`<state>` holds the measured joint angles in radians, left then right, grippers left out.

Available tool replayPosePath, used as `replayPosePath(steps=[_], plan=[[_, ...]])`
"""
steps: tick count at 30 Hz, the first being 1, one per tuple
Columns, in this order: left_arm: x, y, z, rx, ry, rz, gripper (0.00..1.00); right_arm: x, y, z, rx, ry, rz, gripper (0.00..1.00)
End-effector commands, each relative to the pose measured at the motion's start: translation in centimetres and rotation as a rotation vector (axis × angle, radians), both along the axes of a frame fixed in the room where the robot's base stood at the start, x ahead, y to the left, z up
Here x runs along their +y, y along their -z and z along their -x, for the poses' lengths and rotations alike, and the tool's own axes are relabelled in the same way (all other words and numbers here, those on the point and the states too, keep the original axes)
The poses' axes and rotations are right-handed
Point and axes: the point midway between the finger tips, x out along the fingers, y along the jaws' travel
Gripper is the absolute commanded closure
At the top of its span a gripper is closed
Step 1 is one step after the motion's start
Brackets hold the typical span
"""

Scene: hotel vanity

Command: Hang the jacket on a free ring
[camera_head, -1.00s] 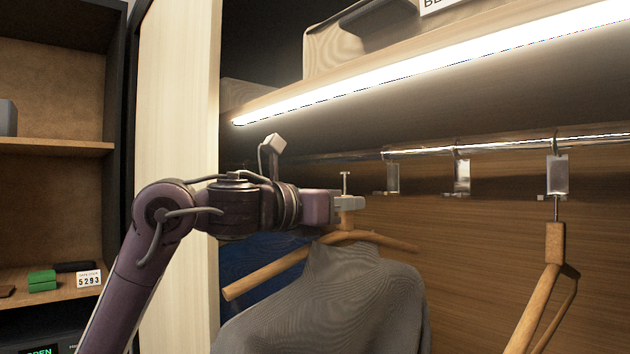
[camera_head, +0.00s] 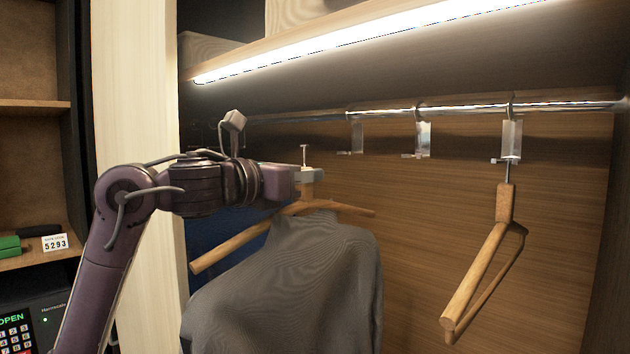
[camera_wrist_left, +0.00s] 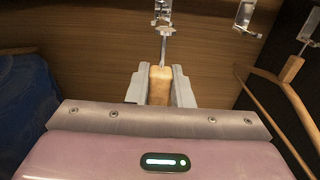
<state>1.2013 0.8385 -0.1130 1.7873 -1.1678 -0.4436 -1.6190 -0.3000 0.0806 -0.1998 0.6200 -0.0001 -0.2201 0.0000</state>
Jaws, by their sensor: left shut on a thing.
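A grey jacket (camera_head: 300,270) hangs on a wooden hanger (camera_head: 232,247) in the head view. My left gripper (camera_head: 308,175) is shut on the hanger's wooden neck, and a short metal pin with a flat head stands up above the jaws. The wrist view shows the neck (camera_wrist_left: 160,86) between the two fingers. Rings with metal holders hang from the rail; two empty ones (camera_head: 356,135) (camera_head: 423,138) are to the right of the gripper. The ring holder farther right (camera_head: 511,138) carries a bare wooden hanger (camera_head: 478,270). My right gripper is not in view.
A chrome rail (camera_head: 460,107) runs under a lit shelf (camera_head: 350,45). A dark blue garment (camera_head: 205,232) hangs behind the jacket on the left; it also shows in the wrist view (camera_wrist_left: 25,105). A pale upright panel (camera_head: 137,80) borders the closet. Wall space between jacket and bare hanger is clear.

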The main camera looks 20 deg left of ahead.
Motion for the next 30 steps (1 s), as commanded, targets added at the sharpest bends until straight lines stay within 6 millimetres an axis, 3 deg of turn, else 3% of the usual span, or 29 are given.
replayPosePath(steps=[30], plan=[[3.9, 0.0, 10.9, -0.005, -0.004, 0.000, 1.00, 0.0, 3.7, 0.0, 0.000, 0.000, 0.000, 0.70]])
